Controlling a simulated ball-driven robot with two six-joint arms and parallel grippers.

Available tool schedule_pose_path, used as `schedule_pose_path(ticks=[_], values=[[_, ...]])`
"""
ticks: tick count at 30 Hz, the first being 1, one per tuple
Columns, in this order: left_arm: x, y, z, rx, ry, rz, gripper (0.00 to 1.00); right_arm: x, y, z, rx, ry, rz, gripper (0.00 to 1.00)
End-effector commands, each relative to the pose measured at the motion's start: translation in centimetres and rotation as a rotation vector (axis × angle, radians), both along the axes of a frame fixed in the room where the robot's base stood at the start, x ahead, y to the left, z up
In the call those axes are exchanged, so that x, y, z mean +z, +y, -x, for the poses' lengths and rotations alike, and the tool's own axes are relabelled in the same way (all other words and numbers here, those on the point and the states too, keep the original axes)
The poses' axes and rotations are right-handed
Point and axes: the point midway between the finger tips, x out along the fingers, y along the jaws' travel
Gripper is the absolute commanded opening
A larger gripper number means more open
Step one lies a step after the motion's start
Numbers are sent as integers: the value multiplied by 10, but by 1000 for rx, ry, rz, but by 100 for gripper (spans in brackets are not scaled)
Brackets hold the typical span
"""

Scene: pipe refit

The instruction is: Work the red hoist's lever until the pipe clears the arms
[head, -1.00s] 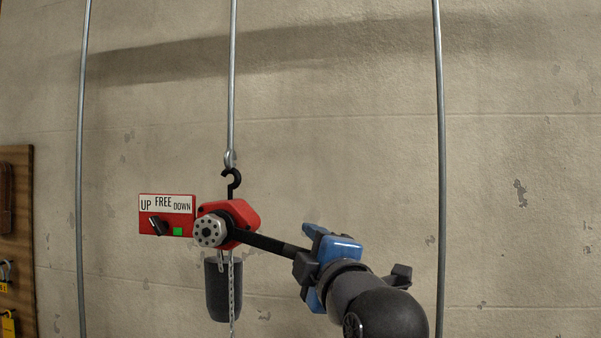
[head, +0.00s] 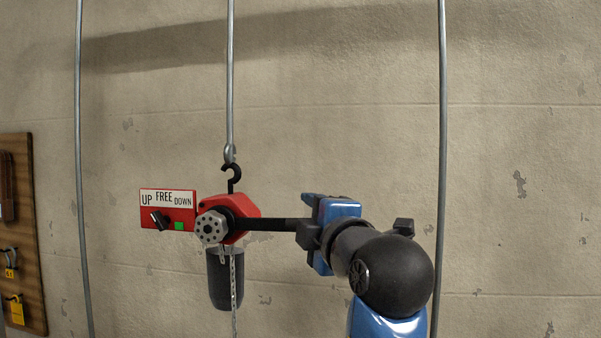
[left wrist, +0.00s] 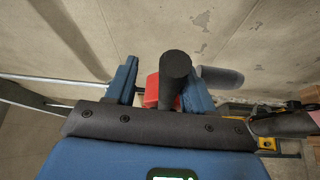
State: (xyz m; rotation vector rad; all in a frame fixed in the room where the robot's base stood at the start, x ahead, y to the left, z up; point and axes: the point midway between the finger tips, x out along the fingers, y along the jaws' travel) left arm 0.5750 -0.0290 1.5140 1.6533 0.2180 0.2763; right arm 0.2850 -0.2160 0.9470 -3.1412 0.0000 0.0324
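The red hoist (head: 243,207) hangs from a hook at mid-left in the head view; it also shows behind the lever in the left wrist view (left wrist: 151,92). Its black lever (head: 272,225) points right, about level. My left gripper (head: 310,222) is around the lever's outer end. In the left wrist view the lever end (left wrist: 175,68) lies between the blue fingers, close to the right finger, with a gap to the left one, so the gripper looks open. The pipe and my right gripper are not in view.
A dark chain container (head: 218,283) and a chain (head: 234,275) hang below the hoist. Thin vertical rods stand left (head: 79,120) and right (head: 443,120). A wooden board (head: 30,200) with tools is at the far left. The wall between is bare.

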Motion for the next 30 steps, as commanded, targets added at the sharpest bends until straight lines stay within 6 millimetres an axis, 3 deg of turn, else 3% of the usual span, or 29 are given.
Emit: schedule_pose_path(ticks=[10,21,30], values=[[4,1,0,1,0,7,51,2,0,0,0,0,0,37],[39,9,-1,3,20,111,51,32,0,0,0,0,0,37],[39,9,-2,2,25,128,51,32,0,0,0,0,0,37]])
